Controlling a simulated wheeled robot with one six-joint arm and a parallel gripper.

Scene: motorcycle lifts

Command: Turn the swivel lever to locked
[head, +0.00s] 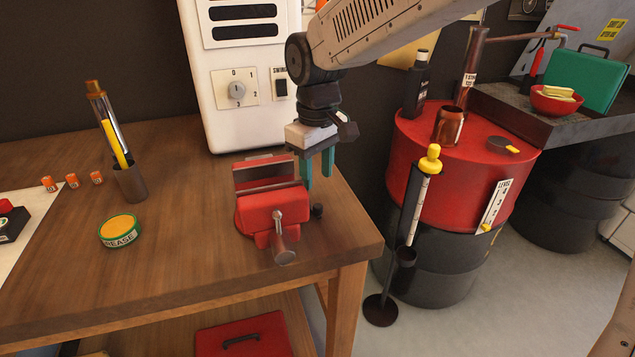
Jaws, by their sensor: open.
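A red bench vise (272,208) stands on the wooden bench near its right front corner. Its metal screw handle (279,228) faces the front. A small black knob (317,211) sticks out low on the vise's right side; it looks like the end of the swivel lever, and the rest is hidden behind the vise body. No lock marking can be read. My gripper (318,172) points down just behind and to the right of the vise, above and behind the black knob. Its two teal fingers are apart with nothing visible between them. Whether they touch the vise cannot be told.
A white machine (238,125) with a dial stands behind the vise. A grease tin (120,230) and a pen holder (130,182) are to the left. A red drum (480,160) and a black stand (381,308) are right of the bench.

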